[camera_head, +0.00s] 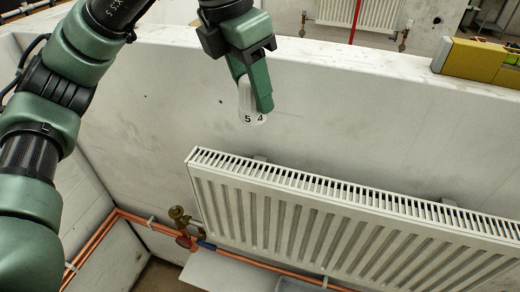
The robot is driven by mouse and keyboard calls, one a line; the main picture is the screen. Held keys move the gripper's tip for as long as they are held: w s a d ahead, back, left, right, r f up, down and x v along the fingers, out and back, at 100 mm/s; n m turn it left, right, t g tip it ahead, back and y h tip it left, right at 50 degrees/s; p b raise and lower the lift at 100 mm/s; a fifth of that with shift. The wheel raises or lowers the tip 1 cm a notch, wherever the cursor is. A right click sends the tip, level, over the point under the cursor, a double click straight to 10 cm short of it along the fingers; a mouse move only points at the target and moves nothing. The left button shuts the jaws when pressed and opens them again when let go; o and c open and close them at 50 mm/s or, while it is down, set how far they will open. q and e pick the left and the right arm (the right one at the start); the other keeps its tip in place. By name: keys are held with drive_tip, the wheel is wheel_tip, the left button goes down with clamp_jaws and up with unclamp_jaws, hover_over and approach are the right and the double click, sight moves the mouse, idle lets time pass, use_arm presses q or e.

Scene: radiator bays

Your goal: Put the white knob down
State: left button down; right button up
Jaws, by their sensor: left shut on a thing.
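The white knob (250,105) carries the printed numbers 5 and 4. The gripper's green fingers hide part of the knob. The knob touches nothing else that I can see. My right gripper does not show in the head view.
A white radiator (330,205) fills the lower right. A brass valve (180,214) and copper pipes (135,217) sit at its left. A white partition wall (330,60) with a flat top runs behind, with a yellow box (473,58) on it at right.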

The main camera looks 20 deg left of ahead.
use_arm(q)
wheel_tip(320, 180, down, 10)
drive_tip(key=shift+a+r+p, duration=0.1)
drive_tip(key=shift+r+p, duration=0.05)
drive_tip(key=shift+p, duration=0.8)
wheel_tip(320, 180, down, 3)
drive_tip(key=shift+f+p, duration=0.1)
drive_tip(key=shift+p, duration=0.35)
drive_tip(key=shift+f, duration=0.3)
drive_tip(key=shift+f, duration=0.15)
drive_tip(key=c, duration=0.8)
unclamp_jaws()
